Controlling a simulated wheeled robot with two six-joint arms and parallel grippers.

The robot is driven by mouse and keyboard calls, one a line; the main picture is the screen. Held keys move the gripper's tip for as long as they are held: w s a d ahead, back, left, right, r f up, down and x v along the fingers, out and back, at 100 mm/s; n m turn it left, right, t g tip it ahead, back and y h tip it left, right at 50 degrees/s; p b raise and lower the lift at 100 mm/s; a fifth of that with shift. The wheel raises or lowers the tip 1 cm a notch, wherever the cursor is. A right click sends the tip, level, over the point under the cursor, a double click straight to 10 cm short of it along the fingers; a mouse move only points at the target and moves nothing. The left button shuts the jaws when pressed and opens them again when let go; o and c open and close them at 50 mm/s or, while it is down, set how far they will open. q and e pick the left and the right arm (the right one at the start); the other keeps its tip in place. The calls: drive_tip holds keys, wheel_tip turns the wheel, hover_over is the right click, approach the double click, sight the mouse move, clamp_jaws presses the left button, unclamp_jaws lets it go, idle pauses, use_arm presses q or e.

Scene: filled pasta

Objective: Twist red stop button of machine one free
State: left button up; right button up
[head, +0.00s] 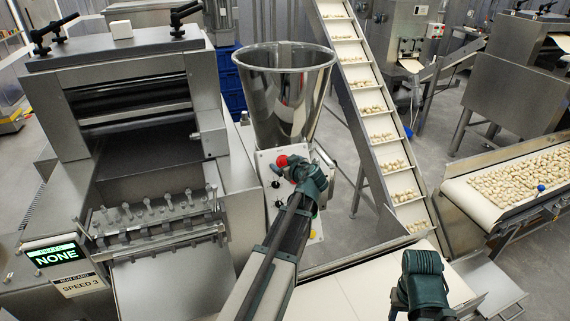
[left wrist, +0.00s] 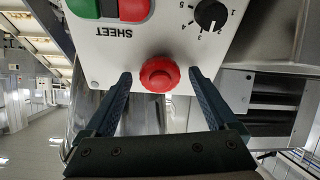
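The red stop button (head: 281,160) sticks out from the white control panel (head: 268,174) below the steel hopper. In the left wrist view the red button (left wrist: 160,75) lies between the two dark fingers of my left gripper (left wrist: 159,82). The fingers are open, one on each side of it, with a visible gap on both sides. In the head view my left gripper (head: 302,168) is in front of the panel and hides part of it. My right gripper (head: 424,272) is low at the right, far from the button; its fingertips are not clear.
The panel also has a black dial (left wrist: 210,15) and a green and red switch (left wrist: 108,8) near the word SHEET. The steel hopper (head: 284,95) stands above the panel. An inclined conveyor (head: 376,125) rises behind it. A display (head: 56,254) at left reads NONE.

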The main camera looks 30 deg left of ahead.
use_arm(q)
drive_tip(key=c, duration=1.3)
drive_tip(key=shift+c, duration=0.2)
drive_tip(key=shift+m, duration=0.3)
drive_tip(key=m, duration=0.3)
drive_tip(key=shift+m+t+h, duration=0.3)
drive_tip(key=shift+m+t, duration=0.1)
drive_tip(key=m, duration=0.5)
drive_tip(key=shift+h, duration=0.4)
drive_tip(key=o, duration=1.4)
drive_tip(key=shift+t, duration=0.3)
